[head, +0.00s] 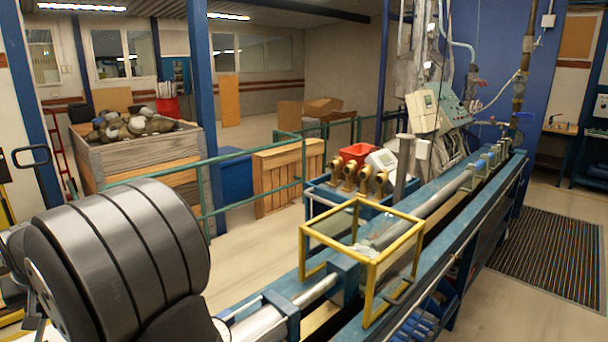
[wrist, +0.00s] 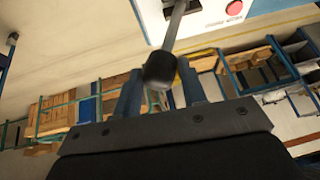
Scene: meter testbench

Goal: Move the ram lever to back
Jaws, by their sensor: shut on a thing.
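The ram lever (wrist: 174,28) shows in the wrist view as a grey rod with a black knob (wrist: 160,68) at its near end. It runs up from the knob to a white panel (wrist: 208,14) with a red button (wrist: 234,8). My gripper (wrist: 160,92) has its two blue-grey fingers on either side of the knob and is shut on it. The fingertips are partly hidden behind the knob and the gripper body. In the head view I cannot make out the lever or my gripper; my dark arm link fills the lower left.
The long blue test bench (head: 487,185) with a yellow frame (head: 361,262) runs along the right of the head view. Green railings (head: 240,160), a wooden crate (head: 150,155) and a pallet (head: 285,178) stand behind. The floor between is clear.

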